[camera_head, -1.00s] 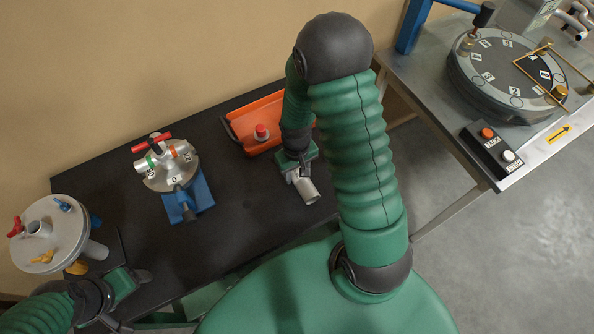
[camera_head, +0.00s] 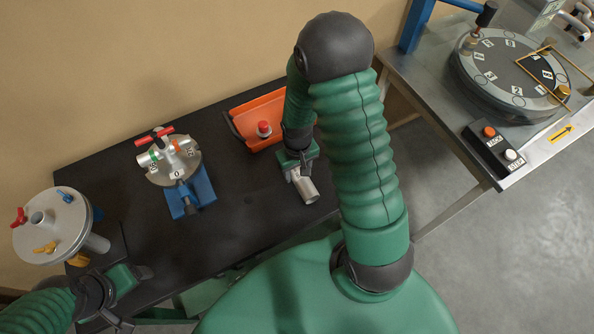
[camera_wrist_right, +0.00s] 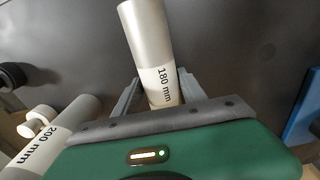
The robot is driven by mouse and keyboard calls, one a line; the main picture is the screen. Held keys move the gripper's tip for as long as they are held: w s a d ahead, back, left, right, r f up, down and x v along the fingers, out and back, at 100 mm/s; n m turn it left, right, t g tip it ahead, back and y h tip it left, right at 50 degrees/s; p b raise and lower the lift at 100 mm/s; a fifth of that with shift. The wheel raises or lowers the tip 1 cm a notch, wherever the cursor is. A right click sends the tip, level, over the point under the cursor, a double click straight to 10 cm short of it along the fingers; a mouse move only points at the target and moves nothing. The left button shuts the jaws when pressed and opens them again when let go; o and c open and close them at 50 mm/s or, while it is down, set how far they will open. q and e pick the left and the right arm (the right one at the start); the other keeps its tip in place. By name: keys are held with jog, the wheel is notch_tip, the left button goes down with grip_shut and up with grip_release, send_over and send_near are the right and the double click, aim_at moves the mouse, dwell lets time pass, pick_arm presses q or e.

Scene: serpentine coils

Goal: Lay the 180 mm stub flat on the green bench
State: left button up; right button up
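The 180 mm stub (camera_head: 308,191) is a pale grey tube lengthwise between the fingers of my right gripper (camera_head: 294,174), over the near right part of the dark bench top (camera_head: 250,225). In the right wrist view its label reads 180 mm (camera_wrist_right: 148,50), and my right gripper's fingers (camera_wrist_right: 158,92) close on both its sides. I cannot tell whether the stub touches the bench. The bench top looks black; green shows only on its frame. My left gripper (camera_head: 140,274) is at the bench's left near corner, its finger gap unclear.
A tube marked 200 mm (camera_wrist_right: 55,140) lies beside my right gripper. An orange tray (camera_head: 240,118) with a red-capped piece is behind it. A valve fixture on a blue stand (camera_head: 200,190) is mid-bench; a grey flanged disc (camera_head: 58,225) is left. A steel table (camera_head: 440,110) with a turntable (camera_head: 510,75) is right.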

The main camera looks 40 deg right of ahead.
aim_at(298, 170)
jog(key=shift+s+a+f, duration=0.3)
jog(key=shift+s+f, duration=0.1)
jog(key=shift+s, duration=0.1)
jog(key=r, duration=0.3)
jog(key=w+r, duration=0.1)
jog(key=r, duration=0.2)
jog(key=shift+w+d, duration=0.15)
jog(key=shift+w, duration=0.05)
notch_tip(298, 170, up, 11)
jog(key=s+a+f+n+t, duration=0.2)
jog(key=a, duration=0.9)
jog(key=shift+s+n, duration=0.3)
jog(key=shift+n, duration=0.1)
